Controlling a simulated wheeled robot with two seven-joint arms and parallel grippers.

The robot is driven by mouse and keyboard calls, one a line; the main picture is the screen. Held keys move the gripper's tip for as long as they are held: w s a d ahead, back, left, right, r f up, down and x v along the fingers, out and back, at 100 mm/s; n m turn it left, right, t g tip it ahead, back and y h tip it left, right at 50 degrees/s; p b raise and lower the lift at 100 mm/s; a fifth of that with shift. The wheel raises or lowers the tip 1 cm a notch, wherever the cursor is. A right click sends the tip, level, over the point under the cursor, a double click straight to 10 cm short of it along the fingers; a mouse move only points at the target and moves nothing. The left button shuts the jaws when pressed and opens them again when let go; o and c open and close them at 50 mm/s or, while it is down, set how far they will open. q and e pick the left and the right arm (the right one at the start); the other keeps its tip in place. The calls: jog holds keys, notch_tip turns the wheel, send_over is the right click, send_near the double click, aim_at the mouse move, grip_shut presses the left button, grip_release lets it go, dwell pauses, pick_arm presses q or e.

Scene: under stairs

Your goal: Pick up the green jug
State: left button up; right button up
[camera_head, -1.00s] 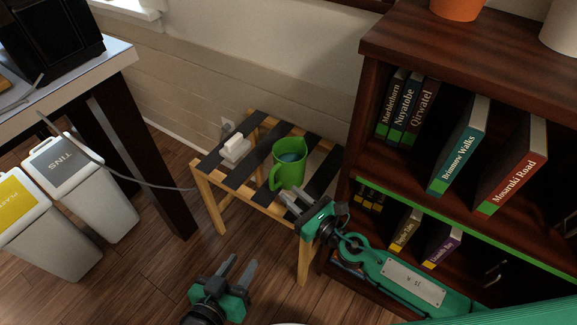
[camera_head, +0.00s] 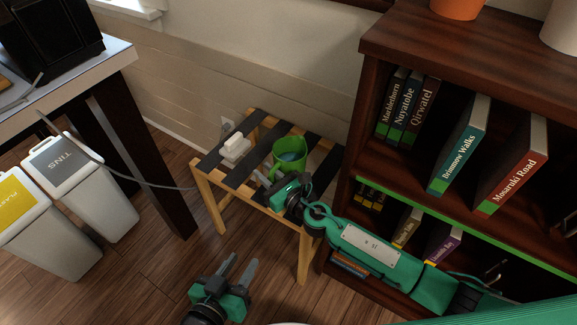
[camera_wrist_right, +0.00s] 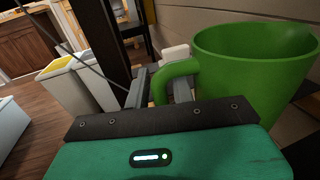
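Firm contact with the handle cannot be made out. My left gripper (camera_head: 241,268) is open and empty, low over the floor.
A white object (camera_head: 235,149) lies on the stool left of the jug. A dark bookcase (camera_head: 352,150) with books stands close on the right, beside my right arm. White bins (camera_head: 85,190) and a table (camera_head: 70,90) are at the left. A cable runs towards the stool.

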grip_shut()
dwell(0.8)
dwell(0.5)
jog(key=shift+r, duration=0.1)
